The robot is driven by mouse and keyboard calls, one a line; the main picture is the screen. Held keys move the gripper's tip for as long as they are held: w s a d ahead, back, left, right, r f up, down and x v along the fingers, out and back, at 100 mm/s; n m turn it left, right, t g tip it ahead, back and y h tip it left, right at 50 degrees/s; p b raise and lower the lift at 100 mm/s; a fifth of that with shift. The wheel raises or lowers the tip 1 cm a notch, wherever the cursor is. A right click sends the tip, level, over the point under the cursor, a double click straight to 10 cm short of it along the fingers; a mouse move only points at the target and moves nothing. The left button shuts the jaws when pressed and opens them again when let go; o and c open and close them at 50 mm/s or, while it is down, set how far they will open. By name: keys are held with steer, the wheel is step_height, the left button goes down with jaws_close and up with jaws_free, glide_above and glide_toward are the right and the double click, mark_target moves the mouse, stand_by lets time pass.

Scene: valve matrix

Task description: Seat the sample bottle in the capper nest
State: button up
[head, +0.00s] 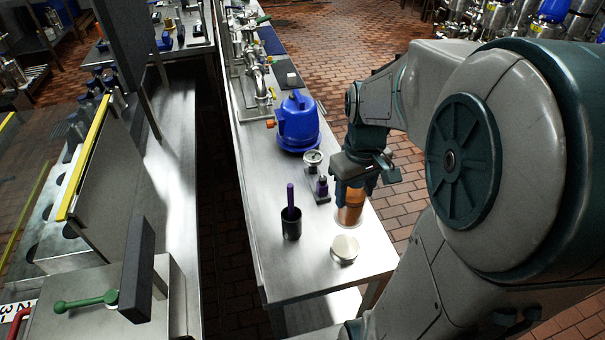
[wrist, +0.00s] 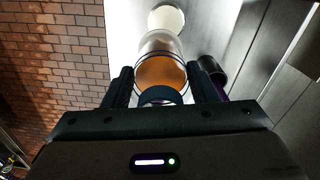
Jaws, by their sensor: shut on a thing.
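The sample bottle (head: 350,212), amber-orange, stands upright near the right edge of the steel bench, below my gripper (head: 354,188). In the wrist view the bottle (wrist: 160,73) sits between the two fingers of my gripper (wrist: 160,84), which is shut on it. A pale ring shows at the bottle's base; I cannot tell whether the bottle touches the surface there. A small fixture with a round gauge (head: 313,159) and a purple part (head: 322,186) stands just left of the bottle. I cannot tell for certain which thing is the capper nest.
A white round dish (head: 344,249) lies in front of the bottle. A black cup (head: 291,228) with a purple stick stands to the left. A blue motor housing (head: 298,124) and steel piping (head: 258,85) are farther back. The bench's front left (head: 285,280) is clear.

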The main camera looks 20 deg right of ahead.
steer(key=w+a+f+p, duration=0.2)
steer(key=w+a+f, duration=0.3)
steer(key=w+f, duration=0.4)
steer(key=shift+w+f, duration=0.3)
steer(key=shift+f, duration=0.45)
steer(key=shift+f, duration=0.25)
steer(key=o, duration=0.8)
steer(key=shift+o, duration=0.2)
steer(key=shift+r, duration=0.1)
